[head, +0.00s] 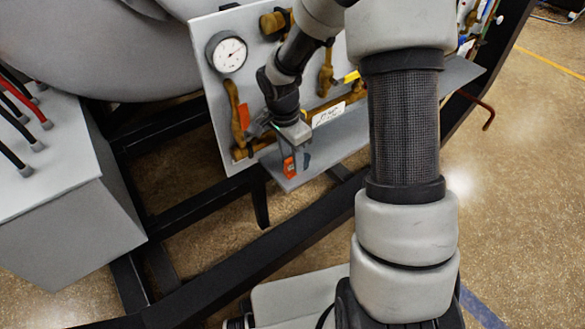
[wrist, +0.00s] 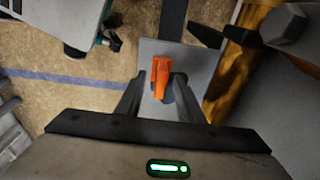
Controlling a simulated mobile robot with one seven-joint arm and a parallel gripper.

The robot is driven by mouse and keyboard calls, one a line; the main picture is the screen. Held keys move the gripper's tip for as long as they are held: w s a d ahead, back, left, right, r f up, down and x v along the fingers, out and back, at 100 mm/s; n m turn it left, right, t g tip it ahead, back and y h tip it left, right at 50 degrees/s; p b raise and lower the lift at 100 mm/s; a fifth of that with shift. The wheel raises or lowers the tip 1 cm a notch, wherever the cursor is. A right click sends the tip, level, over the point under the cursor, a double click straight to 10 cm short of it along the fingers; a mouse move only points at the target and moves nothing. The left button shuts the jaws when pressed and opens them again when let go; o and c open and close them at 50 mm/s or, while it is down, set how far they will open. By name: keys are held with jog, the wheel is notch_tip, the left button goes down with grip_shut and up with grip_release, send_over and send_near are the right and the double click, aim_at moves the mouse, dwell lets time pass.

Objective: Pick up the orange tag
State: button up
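The orange tag (wrist: 161,76) is in the wrist view, over a grey plate (wrist: 200,62). A dark part shows beside and below it. My gripper (wrist: 159,80) is open, with one finger on each side of the tag. A gap shows on the left; on the right the finger is close, and I cannot tell whether it touches. In the head view the tag (head: 289,166) is just below my gripper (head: 292,150), near the left end of the panel's grey shelf (head: 330,155). My gripper partly hides the area around it.
A grey upright panel (head: 215,95) carries a round gauge (head: 229,53) and brass pipes (head: 327,72) close to my gripper. A second orange tag (head: 244,117) is at a brass valve. A white label (head: 328,115) is on the right. Black frame beams (head: 240,263) run below.

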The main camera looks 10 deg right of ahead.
jog(key=shift+w+d+f, duration=0.1)
jog(key=shift+f, duration=0.85)
jog(key=shift+c, duration=0.2)
grip_shut()
